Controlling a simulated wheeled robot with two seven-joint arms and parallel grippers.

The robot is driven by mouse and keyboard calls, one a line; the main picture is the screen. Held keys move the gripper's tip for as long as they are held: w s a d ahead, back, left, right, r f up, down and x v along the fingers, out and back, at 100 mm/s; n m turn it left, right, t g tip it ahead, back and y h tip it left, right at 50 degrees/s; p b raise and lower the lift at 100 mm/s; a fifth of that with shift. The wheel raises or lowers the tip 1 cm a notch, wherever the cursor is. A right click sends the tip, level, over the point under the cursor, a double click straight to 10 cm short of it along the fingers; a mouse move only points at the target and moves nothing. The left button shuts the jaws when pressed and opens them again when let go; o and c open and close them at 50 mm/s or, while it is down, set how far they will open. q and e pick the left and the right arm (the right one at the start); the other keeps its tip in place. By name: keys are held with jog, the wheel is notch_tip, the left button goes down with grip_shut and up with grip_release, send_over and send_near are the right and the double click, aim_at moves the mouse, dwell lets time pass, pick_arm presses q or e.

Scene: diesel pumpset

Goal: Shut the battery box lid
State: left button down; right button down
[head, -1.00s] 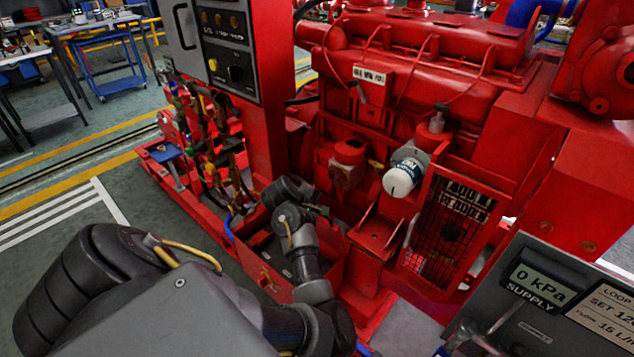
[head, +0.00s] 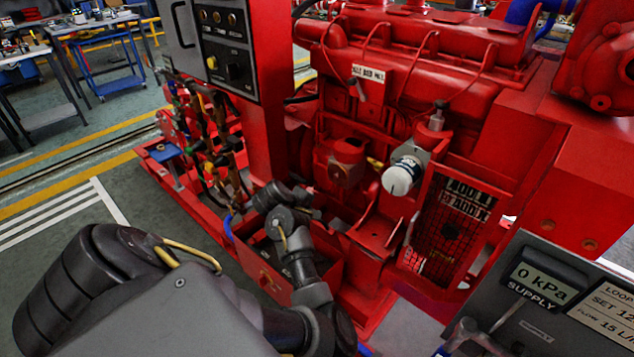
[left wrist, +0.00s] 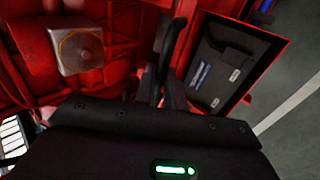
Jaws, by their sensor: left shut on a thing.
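The red battery box (head: 262,277) stands low at the front of the pumpset, partly hidden by my left arm in the head view. In the left wrist view the open box (left wrist: 268,75) shows a dark battery (left wrist: 215,75) inside. My left gripper (head: 308,192) is at the box's engine side. In the left wrist view its dark fingers (left wrist: 170,62) are closed beside the box opening, on what looks like the raised lid; the held part is mostly hidden. My right gripper is not in view.
The red engine (head: 400,90) and a white-ended filter (head: 400,178) stand behind and right of the box. A control panel post (head: 262,140) rises behind it. A grey gauge panel (head: 535,290) is at lower right.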

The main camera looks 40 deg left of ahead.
pick_arm(q)
jog(key=shift+d, duration=0.35)
